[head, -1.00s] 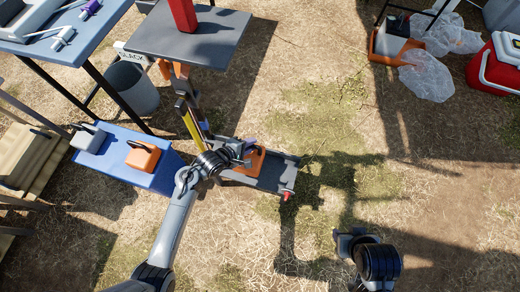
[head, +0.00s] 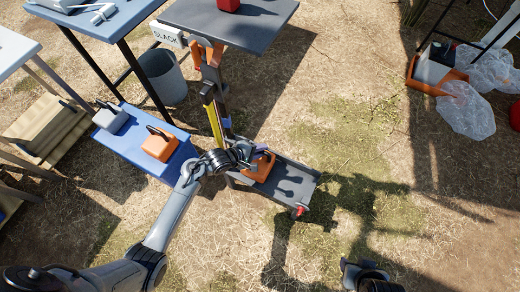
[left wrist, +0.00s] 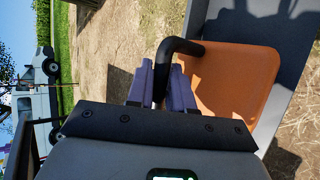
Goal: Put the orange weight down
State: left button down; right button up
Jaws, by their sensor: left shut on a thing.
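My left gripper (head: 257,151) is shut on the black handle of an orange weight (head: 262,168). The weight is at the grey platform (head: 294,178) of the lift stand, near its mast end. In the left wrist view, the purple fingers (left wrist: 164,80) are on either side of the black loop handle, and the orange weight (left wrist: 238,85) lies against the grey platform surface behind it. I cannot tell whether its underside touches the platform. My right gripper (head: 352,270) is only partly in view at the bottom right, with its jaws unclear.
A second orange weight (head: 160,146) and a grey weight (head: 111,119) sit on a blue bench (head: 133,148) to the left. The stand's upper table (head: 255,27) carries a red object (head: 229,5). A grey bin (head: 163,76) stands behind.

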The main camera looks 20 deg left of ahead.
pick_arm(q)
jog(key=shift+w+f, duration=0.15)
pick_arm(e)
jog(key=shift+f, duration=0.25)
pick_arm(q)
jog(key=c, duration=1.4)
grip_release()
jog(key=shift+f, duration=0.15)
jog(key=shift+c, duration=0.2)
jog(key=o, duration=0.4)
jog(key=shift+o, duration=0.2)
pick_arm(e)
jog(key=shift+w+a, duration=0.1)
pick_arm(q)
jog(key=shift+a, duration=0.1)
pick_arm(e)
jog(key=shift+r, duration=0.1)
